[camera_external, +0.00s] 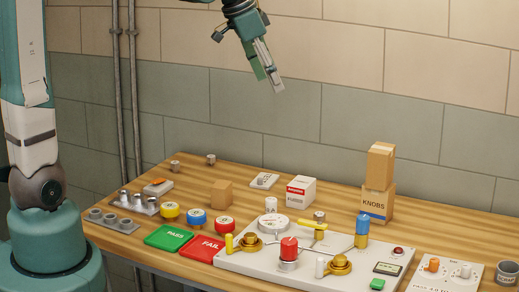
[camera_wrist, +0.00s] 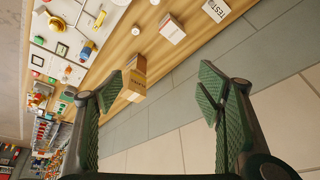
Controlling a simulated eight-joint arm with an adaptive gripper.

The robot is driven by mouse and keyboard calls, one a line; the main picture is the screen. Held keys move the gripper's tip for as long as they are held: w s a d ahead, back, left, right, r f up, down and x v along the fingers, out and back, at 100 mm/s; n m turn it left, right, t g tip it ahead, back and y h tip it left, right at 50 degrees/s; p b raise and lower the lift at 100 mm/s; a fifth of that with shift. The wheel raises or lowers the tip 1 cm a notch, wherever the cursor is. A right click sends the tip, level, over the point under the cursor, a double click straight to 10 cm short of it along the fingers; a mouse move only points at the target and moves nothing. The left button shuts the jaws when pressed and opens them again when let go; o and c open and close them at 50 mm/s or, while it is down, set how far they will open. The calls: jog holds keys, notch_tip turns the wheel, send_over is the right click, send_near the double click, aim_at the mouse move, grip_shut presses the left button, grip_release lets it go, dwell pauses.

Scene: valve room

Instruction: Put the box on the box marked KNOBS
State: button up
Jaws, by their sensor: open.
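The box marked KNOBS (camera_external: 373,204) stands upright at the back right of the wooden table. A plain brown box (camera_external: 380,165) sits on top of it, slightly turned, with its underside against the KNOBS box. The stack of both (camera_wrist: 134,86) also shows in the wrist view, left of centre. My gripper (camera_external: 270,82) is high above the table, up and to the left of the stack, and clear of it. In the wrist view my gripper (camera_wrist: 160,105) has its fingers wide apart with nothing between them.
Another plain brown box (camera_external: 222,192) and a white box with a red label (camera_external: 301,190) stand left of the stack. A valve panel (camera_external: 310,255) with knobs lies in front. Green and red pads (camera_external: 202,248) lie left of it. A block wall is behind the table.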

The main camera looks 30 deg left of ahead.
jog(key=s+a+f+n+t+y, duration=0.1)
jog(key=s+a+n, duration=0.4)
jog(key=s+a, duration=0.6)
jog(key=s+a+f+n+t+y, duration=0.2)
jog(key=s+a+n, duration=0.3)
jog(key=s+a, duration=0.6)
jog(key=shift+s+a+f+t, duration=0.25)
jog(key=shift+s+a+t, duration=0.1)
jog(key=shift+s, duration=1.35)
notch_tip(320, 180, down, 26)
jog(key=b, duration=2.6)
jog(key=shift+r, duration=0.1)
dwell(0.3)
